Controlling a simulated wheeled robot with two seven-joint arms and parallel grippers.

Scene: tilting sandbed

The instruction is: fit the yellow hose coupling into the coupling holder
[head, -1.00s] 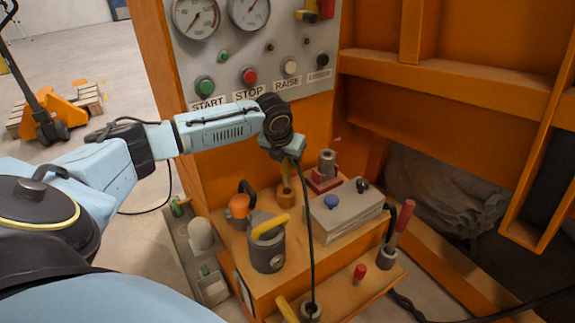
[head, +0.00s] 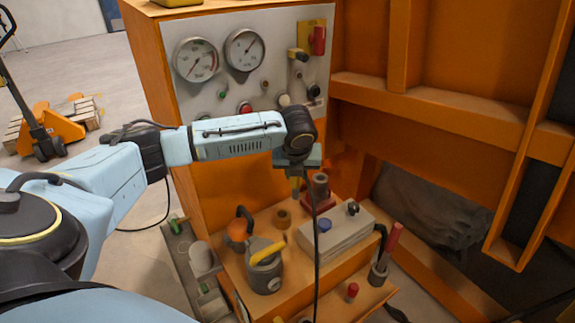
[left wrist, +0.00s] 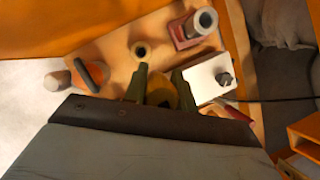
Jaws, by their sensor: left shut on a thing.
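My left gripper (head: 298,184) is shut on the yellow hose coupling (left wrist: 162,92), which is mostly hidden by the fingers in the head view. A thin black hose (head: 315,240) hangs down from it. In the left wrist view the gripper (left wrist: 158,80) shows its two greenish fingers either side of the coupling. A brown ring-shaped socket (head: 282,218) stands on the orange bench below and left of the gripper; it also shows in the left wrist view (left wrist: 140,50). A grey cylinder on a red base (head: 320,186) stands just right of the gripper. I cannot tell which of these is the coupling holder.
A grey box with a blue knob (head: 335,232) and a grey pump body with a yellow handle (head: 264,278) stand on the bench. A red-handled lever (head: 385,255) is at right. The gauge panel (head: 250,85) rises behind the arm. Orange beams fill the right side.

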